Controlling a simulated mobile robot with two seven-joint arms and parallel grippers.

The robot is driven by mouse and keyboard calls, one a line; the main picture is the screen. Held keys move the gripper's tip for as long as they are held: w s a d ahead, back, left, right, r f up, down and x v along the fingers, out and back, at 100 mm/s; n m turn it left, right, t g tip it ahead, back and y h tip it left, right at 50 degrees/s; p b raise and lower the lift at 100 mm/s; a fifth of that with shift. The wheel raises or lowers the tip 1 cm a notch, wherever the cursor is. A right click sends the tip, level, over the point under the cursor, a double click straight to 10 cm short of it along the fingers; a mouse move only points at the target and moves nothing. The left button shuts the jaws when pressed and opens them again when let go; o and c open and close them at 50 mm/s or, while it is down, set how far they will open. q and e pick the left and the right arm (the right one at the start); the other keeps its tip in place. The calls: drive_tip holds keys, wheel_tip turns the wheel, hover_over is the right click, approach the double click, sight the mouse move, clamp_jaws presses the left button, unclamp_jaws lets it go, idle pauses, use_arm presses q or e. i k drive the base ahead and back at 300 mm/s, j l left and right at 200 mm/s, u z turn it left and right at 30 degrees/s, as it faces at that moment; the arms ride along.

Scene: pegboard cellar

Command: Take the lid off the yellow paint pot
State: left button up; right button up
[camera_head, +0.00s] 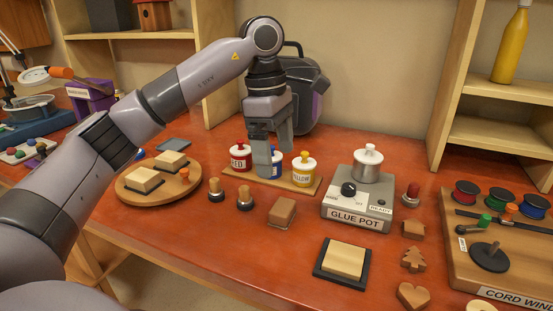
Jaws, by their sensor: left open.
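The yellow paint pot (304,176) stands at the right end of a small wooden board (262,178), with a yellow label. Its white lid with an orange-yellow knob (304,155) sits on top. The red paint pot (240,160) stands at the left end of the board. The blue paint pot (277,166) between them is mostly hidden behind a finger of mine. My left gripper (274,160) points down over the middle of the board, just left of the yellow pot. Its fingers are apart, and I see nothing held between them. My right gripper is not in view.
A glue pot unit (357,203) stands right of the board. Two dark-based brushes or stamps (244,199) and a brown block (282,212) stand in front. A round wooden tray (130,192) lies left, a dark bag (312,100) behind. A cord winding board (490,270) is at far right.

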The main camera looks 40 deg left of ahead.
sight(303, 162)
drive_tip(key=k, duration=1)
